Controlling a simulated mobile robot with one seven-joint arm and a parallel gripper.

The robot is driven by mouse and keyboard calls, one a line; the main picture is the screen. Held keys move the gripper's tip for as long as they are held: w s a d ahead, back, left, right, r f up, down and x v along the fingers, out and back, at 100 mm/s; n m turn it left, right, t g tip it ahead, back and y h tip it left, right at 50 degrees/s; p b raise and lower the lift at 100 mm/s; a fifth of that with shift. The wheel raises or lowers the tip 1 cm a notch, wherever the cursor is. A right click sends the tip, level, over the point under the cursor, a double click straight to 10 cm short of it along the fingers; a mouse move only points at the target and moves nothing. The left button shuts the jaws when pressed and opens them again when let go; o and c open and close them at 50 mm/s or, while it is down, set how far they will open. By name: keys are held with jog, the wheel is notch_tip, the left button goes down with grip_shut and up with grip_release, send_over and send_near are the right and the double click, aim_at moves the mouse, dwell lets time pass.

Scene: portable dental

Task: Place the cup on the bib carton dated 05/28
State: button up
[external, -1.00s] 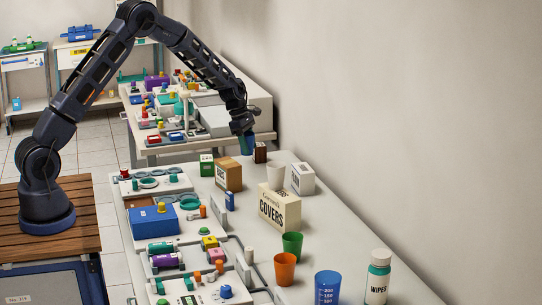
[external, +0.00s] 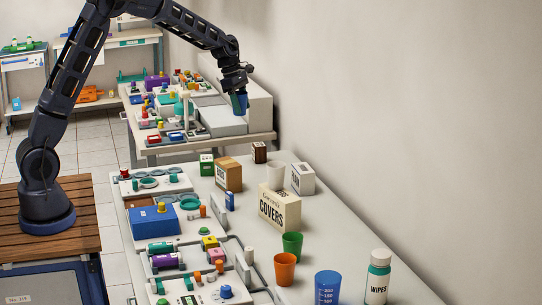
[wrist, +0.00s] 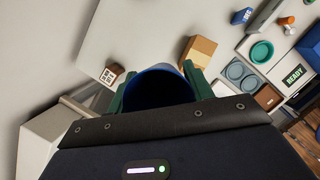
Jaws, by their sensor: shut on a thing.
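My gripper (external: 239,103) is shut on a blue cup (wrist: 160,88), held high above the tables. In the wrist view the cup's wide dark opening shows between the green fingers. Several cartons stand on the near table: a small dark brown one (external: 259,152), a larger brown one (external: 228,176), a green one (external: 206,165) and a white one (external: 303,178). The dark brown carton (wrist: 111,75) and a tan-brown carton (wrist: 198,50) also show in the wrist view. The dates are too small to read, so I cannot tell which carton is dated 05/28.
A covers box (external: 279,210), a white cup (external: 275,176), green (external: 292,245), orange (external: 285,268) and blue (external: 327,287) cups and a wipes bottle (external: 378,278) stand on the near table. Trays with small parts line its left side. A cluttered table (external: 205,139) stands behind.

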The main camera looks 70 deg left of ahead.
notch_tip(320, 180, up, 5)
send_over(232, 163)
jog(key=a, duration=0.1)
jog(key=f, duration=1.9)
jog(key=shift+s+f, duration=0.3)
jog(key=shift+s, duration=0.05)
jog(key=shift+f, duration=0.15)
jog(key=o, duration=0.9)
jog(key=shift+o, duration=0.2)
